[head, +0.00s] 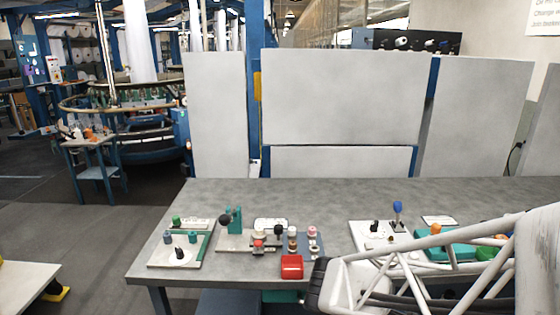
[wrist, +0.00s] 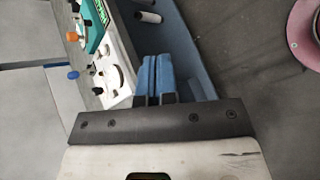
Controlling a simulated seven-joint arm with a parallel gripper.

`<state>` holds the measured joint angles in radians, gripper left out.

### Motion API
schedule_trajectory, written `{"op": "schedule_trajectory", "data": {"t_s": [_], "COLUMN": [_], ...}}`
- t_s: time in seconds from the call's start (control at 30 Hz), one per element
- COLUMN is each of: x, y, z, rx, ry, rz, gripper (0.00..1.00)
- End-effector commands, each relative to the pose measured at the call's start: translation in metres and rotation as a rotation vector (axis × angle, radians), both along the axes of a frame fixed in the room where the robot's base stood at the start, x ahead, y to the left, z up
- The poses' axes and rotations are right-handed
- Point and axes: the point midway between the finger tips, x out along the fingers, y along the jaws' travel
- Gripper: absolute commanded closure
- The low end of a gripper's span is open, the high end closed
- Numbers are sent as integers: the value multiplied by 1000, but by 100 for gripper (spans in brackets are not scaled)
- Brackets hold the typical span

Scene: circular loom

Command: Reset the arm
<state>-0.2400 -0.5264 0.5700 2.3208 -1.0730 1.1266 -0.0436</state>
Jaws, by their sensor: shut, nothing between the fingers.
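My gripper (wrist: 156,72) shows in the wrist view, with its two blue fingers side by side and shut, nothing between them. It is in front of a blue surface and dark grey floor, just right of a white panel (wrist: 119,58) with small knobs. I cannot make out the gripper in the head view. There, my white tubular arm (head: 440,262) crosses the lower right, over the front right of the grey workbench (head: 350,190), and hides part of it.
The workbench carries a white panel with a black knob (head: 180,252), a green fixture (head: 236,218), a red block (head: 291,266) and a blue-topped knob (head: 397,208). A teal part (head: 447,250) lies near my arm. The wrist view shows a pink round thing (wrist: 303,38). The bench's back strip is clear.

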Motion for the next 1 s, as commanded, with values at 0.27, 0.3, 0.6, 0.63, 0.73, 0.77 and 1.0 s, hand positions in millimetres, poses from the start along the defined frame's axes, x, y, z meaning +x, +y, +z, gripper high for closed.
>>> {"op": "schedule_trajectory", "data": {"t_s": [0.27, 0.3, 0.6, 0.63, 0.73, 0.77, 1.0], "x": [-43, -48, -79, -81, -87, -88, -92], "y": [0, 1, 23, 25, 33, 35, 45], "z": [31, 35, 71, 75, 87, 91, 106], "rx": [322, 370, 730, 763, 865, 890, 1010], "ry": [-125, -145, -308, -325, -374, -386, -442], "rz": [-293, -333, -609, -633, -701, -718, -793], "gripper": [100, 100, 100, 100, 100, 100, 100]}}
